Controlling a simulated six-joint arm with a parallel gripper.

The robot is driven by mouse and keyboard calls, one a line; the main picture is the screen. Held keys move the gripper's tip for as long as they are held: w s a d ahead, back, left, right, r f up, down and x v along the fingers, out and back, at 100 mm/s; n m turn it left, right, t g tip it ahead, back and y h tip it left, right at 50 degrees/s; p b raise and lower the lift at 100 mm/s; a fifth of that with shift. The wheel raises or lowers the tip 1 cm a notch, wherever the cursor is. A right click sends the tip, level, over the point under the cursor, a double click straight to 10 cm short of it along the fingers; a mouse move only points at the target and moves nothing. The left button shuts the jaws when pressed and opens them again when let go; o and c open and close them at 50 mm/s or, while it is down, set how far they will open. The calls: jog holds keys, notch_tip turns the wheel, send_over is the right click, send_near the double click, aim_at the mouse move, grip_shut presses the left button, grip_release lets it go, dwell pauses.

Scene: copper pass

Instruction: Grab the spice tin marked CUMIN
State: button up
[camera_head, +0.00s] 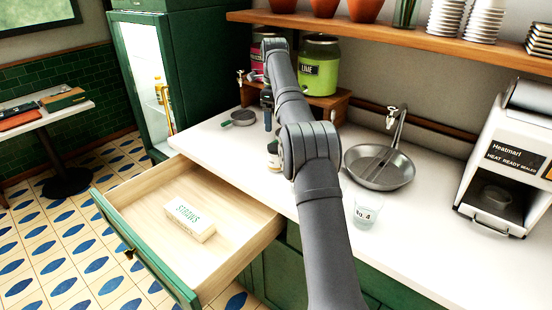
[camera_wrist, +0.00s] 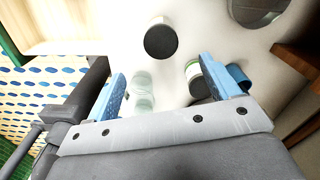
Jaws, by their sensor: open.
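No CUMIN label is readable in either view, so I cannot tell which container is the cumin tin. In the wrist view, a round container with a dark top (camera_wrist: 160,42) stands beyond my gripper (camera_wrist: 163,75). A green and white round container (camera_wrist: 192,71) is partly hidden behind the right finger. Clear, cup-like shapes (camera_wrist: 141,92) show beside the left finger. My gripper is open, with its blue fingers apart and nothing visibly held. In the head view, my arm hides most of the small containers on the counter (camera_head: 215,140).
An open drawer (camera_head: 150,185) holds a STRAWS box (camera_head: 189,218). A LIME dispenser (camera_head: 319,68) stands on a wooden stand behind my arm. A pan (camera_head: 380,168), a No. 4 cup (camera_head: 366,211) and a heat sealer (camera_head: 505,150) are to the right. A small strainer (camera_head: 239,118) lies left.

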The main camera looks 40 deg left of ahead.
aim_at(275, 146)
notch_tip(275, 146, down, 10)
jog(key=shift+f, duration=0.2)
jog(key=shift+d+f, duration=0.2)
jog(key=shift+f, duration=2.45)
jog(key=c, duration=1.2)
jog(key=shift+o, duration=0.2)
jog(key=shift+r, duration=0.1)
